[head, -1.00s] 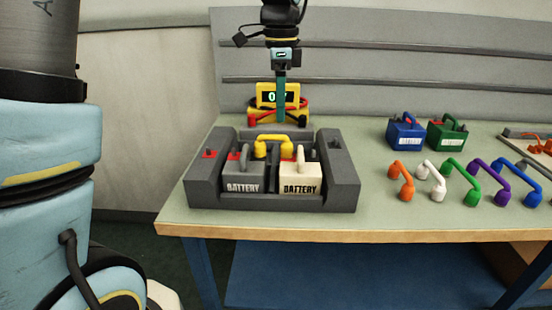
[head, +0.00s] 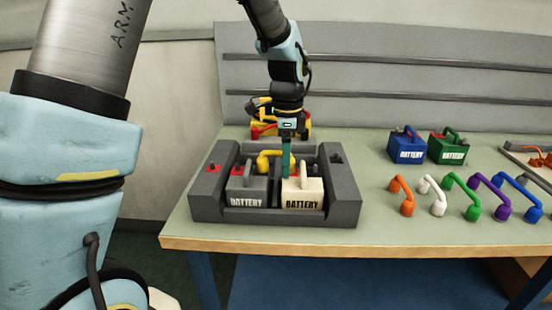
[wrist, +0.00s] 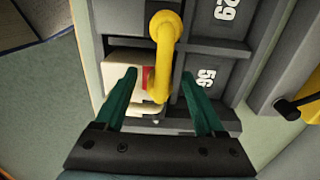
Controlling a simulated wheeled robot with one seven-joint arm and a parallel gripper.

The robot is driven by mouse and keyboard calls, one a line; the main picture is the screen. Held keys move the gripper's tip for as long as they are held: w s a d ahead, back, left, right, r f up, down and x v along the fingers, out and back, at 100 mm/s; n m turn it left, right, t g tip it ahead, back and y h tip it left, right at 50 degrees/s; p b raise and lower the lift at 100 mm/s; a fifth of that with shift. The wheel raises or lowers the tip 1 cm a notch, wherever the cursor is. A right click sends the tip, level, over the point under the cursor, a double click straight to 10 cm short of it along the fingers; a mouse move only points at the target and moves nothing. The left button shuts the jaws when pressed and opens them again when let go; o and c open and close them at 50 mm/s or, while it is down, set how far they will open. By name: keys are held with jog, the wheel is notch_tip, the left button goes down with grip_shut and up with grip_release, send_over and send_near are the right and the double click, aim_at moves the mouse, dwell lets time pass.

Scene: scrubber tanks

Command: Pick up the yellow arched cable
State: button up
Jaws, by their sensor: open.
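The yellow arched cable (head: 265,158) stands over the grey tray, behind the grey battery (head: 246,192) and the cream battery (head: 303,192). In the head view my gripper hides its right part. My gripper (head: 287,170) points down over the tray, low above the batteries. In the wrist view the yellow cable (wrist: 163,55) runs between the two green fingers of my gripper (wrist: 159,78). The fingers are apart, one on each side of it, with gaps visible. I cannot tell how far the fingertips are above or below the cable.
The grey tray (head: 350,200) has raised walls around the batteries. A yellow device (head: 262,122) with red cable stands behind it. To the right are blue (head: 407,148) and green (head: 449,149) batteries, and several coloured arched cables in front of them. Open bench lies between.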

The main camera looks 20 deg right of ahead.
jog(key=shift+c, duration=0.2)
grip_shut()
dwell(0.3)
